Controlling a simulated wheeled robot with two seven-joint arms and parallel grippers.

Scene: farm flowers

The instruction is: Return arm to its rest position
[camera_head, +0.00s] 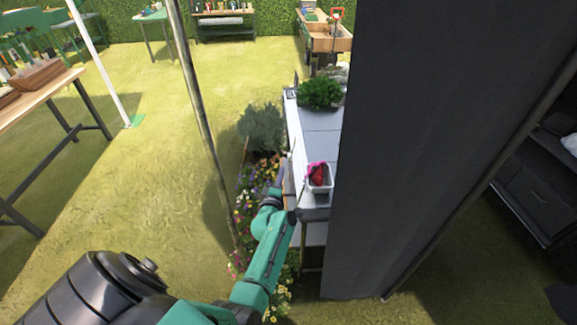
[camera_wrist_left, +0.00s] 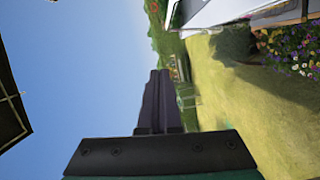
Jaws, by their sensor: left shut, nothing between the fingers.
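My left arm comes in from the bottom left and reaches forward to the left edge of the white table. Its gripper (camera_head: 284,172) is small in the head view, beside the table edge. In the left wrist view the two dark fingers (camera_wrist_left: 158,82) stand pressed together, with nothing between them. The wrist view is tilted on its side and shows sky, grass and part of a white table at the upper right. My right gripper is in neither view.
The white table (camera_head: 318,139) bears a small white container (camera_head: 321,181) with something red and a green plant (camera_head: 319,93). Flowers (camera_head: 244,211) grow along its left side. A dark panel (camera_head: 414,150) blocks the right. A thin pole (camera_head: 203,115) stands left of the arm. Open grass (camera_head: 150,180) lies left.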

